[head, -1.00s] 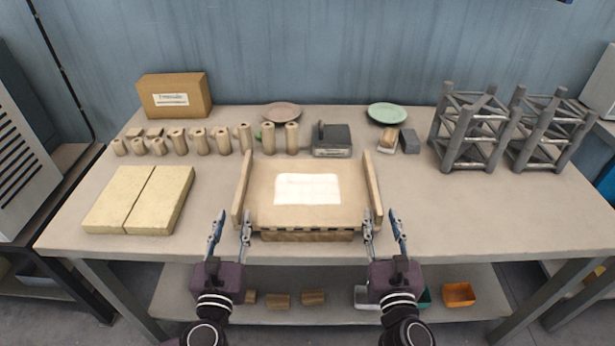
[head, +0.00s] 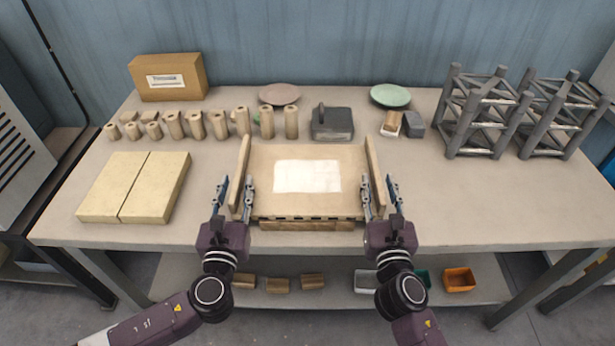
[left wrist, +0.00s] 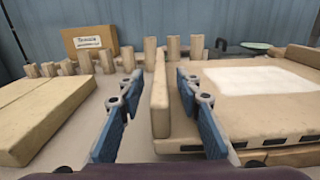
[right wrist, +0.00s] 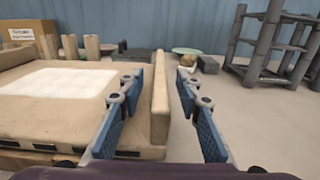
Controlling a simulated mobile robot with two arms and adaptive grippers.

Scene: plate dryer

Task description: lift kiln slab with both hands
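The kiln slab (head: 282,208) is a flat tan board with a white patch on top and a raised bar along its left and right sides. It lies near the table's front edge on a wooden support (head: 305,226). My left gripper (head: 236,180) is open, its fingers on either side of the slab's left bar (left wrist: 161,98), apart from it. My right gripper (head: 379,180) is open, its fingers on either side of the right bar (right wrist: 160,100), which shows a gap to them. Neither gripper holds anything.
Two cream blocks (head: 152,188) lie left of the slab. Several clay cylinders (head: 195,124), a cardboard box (head: 168,78), a dark grey box (head: 332,124) and two plates stand behind. Grey lattice frames (head: 478,115) stand at the back right. The table right of the slab is clear.

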